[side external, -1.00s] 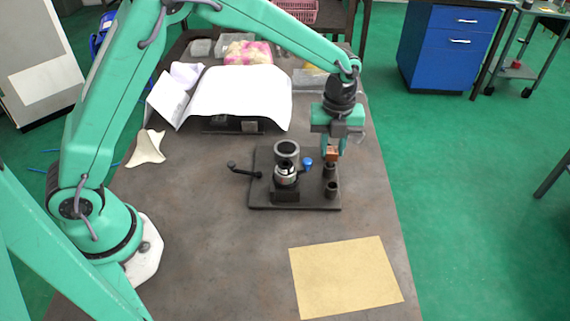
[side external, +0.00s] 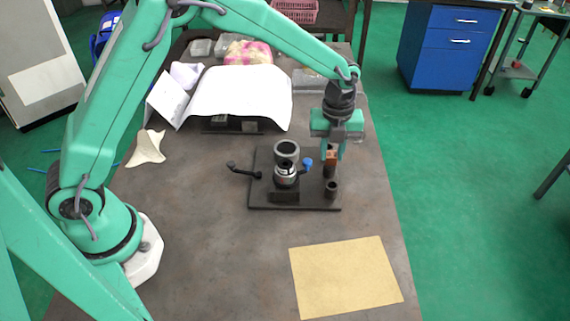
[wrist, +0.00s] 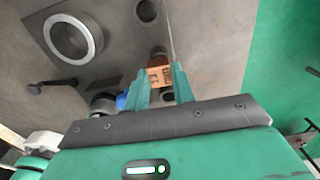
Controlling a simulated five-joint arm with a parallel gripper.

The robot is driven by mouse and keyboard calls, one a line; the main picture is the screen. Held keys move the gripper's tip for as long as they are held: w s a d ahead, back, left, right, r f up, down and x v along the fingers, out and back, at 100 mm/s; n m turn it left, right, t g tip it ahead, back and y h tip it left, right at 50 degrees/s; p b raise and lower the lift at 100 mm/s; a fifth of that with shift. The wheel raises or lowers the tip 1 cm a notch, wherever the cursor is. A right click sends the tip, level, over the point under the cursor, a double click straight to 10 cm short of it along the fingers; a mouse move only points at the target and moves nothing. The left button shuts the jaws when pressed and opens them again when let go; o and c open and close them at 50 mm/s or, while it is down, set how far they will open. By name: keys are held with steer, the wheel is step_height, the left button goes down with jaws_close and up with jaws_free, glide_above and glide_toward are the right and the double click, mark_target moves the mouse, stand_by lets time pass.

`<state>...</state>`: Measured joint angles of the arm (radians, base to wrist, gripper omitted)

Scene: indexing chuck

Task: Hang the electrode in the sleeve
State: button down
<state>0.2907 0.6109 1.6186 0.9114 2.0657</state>
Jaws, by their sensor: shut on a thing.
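My gripper (side external: 332,153) points down over the right side of the dark base plate (side external: 262,197). It is shut on the electrode (side external: 331,157), a small copper-coloured block. The block shows between the fingers in the wrist view (wrist: 158,75), with dark markings on its face. Two dark round sleeves stand on the plate's right side: the rear sleeve (side external: 330,171) is directly below the electrode, and the front sleeve (side external: 331,188) has an open top. I cannot tell whether the electrode touches the rear sleeve. The chuck (side external: 286,174) stands left of them.
A grey ring (side external: 286,148) sits behind the chuck. A blue knob (side external: 308,162) is close to my gripper's left side, and a black crank handle (side external: 233,166) sticks out left. A tan sheet (side external: 345,277) lies in front; the table around it is clear.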

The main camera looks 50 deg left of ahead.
steer(key=shift+f, duration=0.5)
steer(key=c, duration=1.1)
jaws_free()
steer(key=shift+r, duration=3.85)
steer(key=shift+r, duration=0.15)
